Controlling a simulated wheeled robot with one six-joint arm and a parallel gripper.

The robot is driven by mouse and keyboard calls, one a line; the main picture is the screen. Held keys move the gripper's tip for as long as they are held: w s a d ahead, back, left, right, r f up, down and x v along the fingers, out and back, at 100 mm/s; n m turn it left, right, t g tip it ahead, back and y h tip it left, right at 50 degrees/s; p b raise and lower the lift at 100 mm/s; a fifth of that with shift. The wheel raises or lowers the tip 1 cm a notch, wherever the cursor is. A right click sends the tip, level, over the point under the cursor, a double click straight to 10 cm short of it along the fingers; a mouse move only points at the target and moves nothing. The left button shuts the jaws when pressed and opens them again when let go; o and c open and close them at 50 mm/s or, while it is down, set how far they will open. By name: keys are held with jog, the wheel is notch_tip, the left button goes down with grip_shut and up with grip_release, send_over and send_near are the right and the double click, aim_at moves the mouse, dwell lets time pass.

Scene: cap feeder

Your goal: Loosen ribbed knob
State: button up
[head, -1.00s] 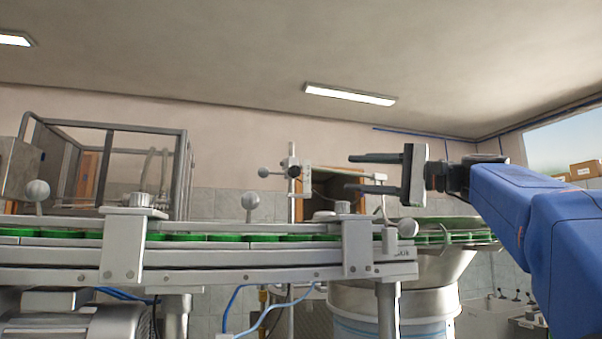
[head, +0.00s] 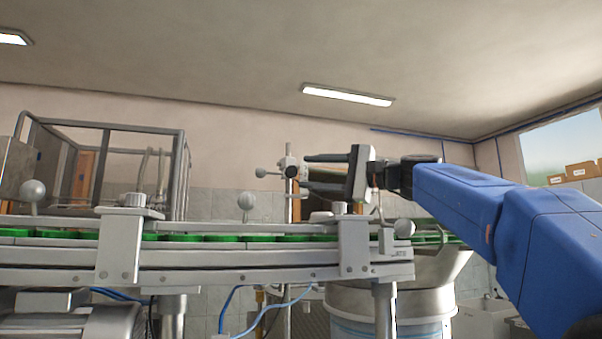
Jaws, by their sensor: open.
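My gripper (head: 306,173) is open and empty, with its two dark fingers pointing left, one above the other. It is in the air above the right part of the conveyor. A small silver knob (head: 338,208) sits on top of the right rail bracket, below the gripper's fingers and apart from them. A similar silver knob (head: 134,199) with a ribbed look sits on the left bracket. I cannot tell for certain which is the ribbed knob. Behind the fingers is a post clamp (head: 287,161) with a dark part, partly hidden.
The conveyor (head: 200,256) carries green caps (head: 222,237) and leads to a feeder bowl (head: 430,268). A metal frame (head: 113,128) stands at left. Air above the middle rail is free.

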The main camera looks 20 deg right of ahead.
aim_at(294, 171)
jog(key=shift+x, duration=1.8)
jog(key=shift+c, duration=0.4)
jog(key=c, duration=1)
